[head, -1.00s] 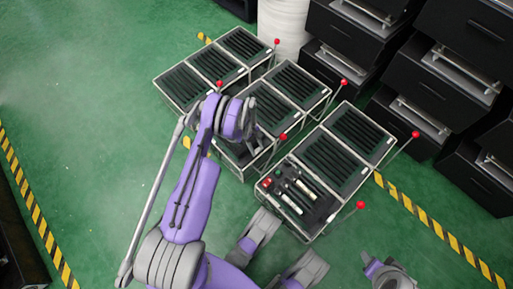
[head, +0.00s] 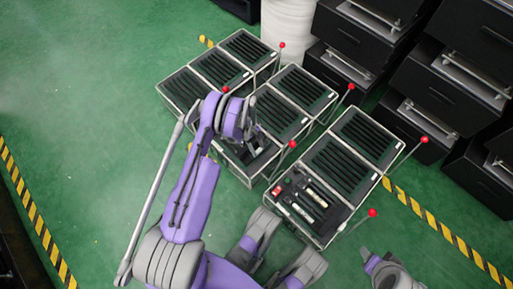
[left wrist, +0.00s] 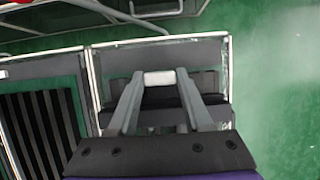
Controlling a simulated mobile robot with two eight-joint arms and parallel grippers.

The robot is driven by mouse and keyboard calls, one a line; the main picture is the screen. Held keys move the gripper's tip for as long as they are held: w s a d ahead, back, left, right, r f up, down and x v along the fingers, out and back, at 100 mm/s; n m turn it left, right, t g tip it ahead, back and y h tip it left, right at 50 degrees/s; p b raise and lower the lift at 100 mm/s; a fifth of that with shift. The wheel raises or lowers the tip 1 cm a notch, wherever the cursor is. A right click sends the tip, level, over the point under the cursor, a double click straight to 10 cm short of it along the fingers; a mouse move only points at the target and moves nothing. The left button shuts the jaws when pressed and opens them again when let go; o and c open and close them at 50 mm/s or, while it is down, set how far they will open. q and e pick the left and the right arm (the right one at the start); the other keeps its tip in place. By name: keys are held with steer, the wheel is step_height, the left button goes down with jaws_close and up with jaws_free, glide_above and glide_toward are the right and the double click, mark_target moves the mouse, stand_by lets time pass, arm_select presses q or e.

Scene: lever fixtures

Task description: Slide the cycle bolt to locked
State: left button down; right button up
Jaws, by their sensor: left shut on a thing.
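My left gripper (head: 264,146) is over the near panel of the middle fixture (head: 283,112) in the head view. In the left wrist view, its two fingers (left wrist: 159,80) are closed on a short pale cylindrical grip (left wrist: 159,77), which I take to be the bolt's handle. The handle sits over a dark recessed panel (left wrist: 205,55) with a light metal frame. My arm hides most of this panel in the head view, and I cannot tell the bolt's position along its travel.
A similar fixture (head: 340,160) on the right has a red button and pale cylindrical parts; another (head: 222,65) stands at the back left. Red-knobbed levers (head: 372,212) stick out from their sides. Black drawer units (head: 465,90) stand at right. Green floor is clear at left.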

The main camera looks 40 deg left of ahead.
arm_select(q)
steer(key=shift+a, duration=0.3)
steer(key=shift+c, duration=1.6)
jaws_free()
steer(key=shift+r, duration=0.15)
steer(key=p+v, duration=0.2)
steer(key=v, duration=0.8)
steer(key=shift+r+p, duration=0.25)
steer(key=shift+p, duration=0.05)
steer(key=shift+w+r, duration=0.1)
